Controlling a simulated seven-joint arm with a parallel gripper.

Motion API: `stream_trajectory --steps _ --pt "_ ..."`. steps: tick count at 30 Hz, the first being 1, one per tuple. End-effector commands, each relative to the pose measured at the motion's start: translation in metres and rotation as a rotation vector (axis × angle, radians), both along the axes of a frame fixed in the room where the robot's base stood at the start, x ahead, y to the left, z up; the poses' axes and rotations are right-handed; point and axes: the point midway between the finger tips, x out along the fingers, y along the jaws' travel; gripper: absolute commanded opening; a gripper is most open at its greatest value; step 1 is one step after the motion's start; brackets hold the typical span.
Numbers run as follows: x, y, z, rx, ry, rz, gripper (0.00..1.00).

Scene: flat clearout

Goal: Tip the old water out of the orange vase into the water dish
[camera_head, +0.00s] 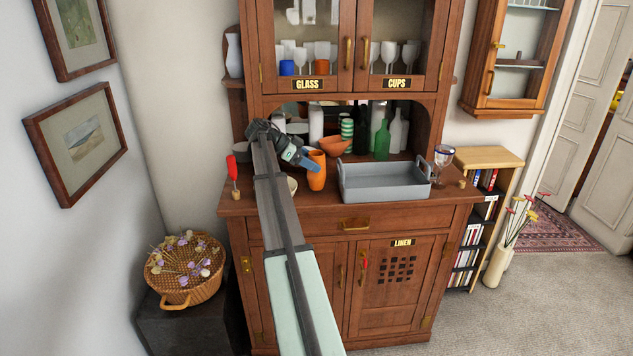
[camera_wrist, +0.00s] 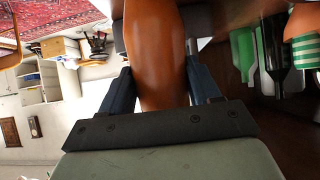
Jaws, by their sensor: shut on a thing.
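The orange vase (camera_head: 317,172) stands roughly upright at the sideboard's worktop, left of the grey tray; I cannot tell whether it touches the wood. My gripper (camera_head: 309,164) reaches it from the left and is shut on it. In the wrist view the vase (camera_wrist: 157,55) fills the space between the two blue fingers of my gripper (camera_wrist: 163,90). Its mouth and any water inside are hidden. A pale dish (camera_head: 292,185) shows partly behind my arm, just left of the vase; it may be the water dish, but I cannot tell for sure.
A grey two-handled tray (camera_head: 385,185) sits close right of the vase. An orange bowl (camera_head: 334,146), a striped cup (camera_head: 347,130) and green bottles (camera_head: 382,140) stand behind. A glass goblet (camera_head: 443,160) is at right, and a red-handled tool (camera_head: 232,172) at left.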

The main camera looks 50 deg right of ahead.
Motion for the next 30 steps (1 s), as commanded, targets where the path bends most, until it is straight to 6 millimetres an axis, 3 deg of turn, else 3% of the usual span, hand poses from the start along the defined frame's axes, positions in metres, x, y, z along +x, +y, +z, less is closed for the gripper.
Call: stream_trajectory --steps 14,30 --pt "0.000 0.000 0.003 -0.001 0.000 -0.001 0.00" --pt "0.000 0.000 0.030 -0.001 0.000 -0.001 0.00"
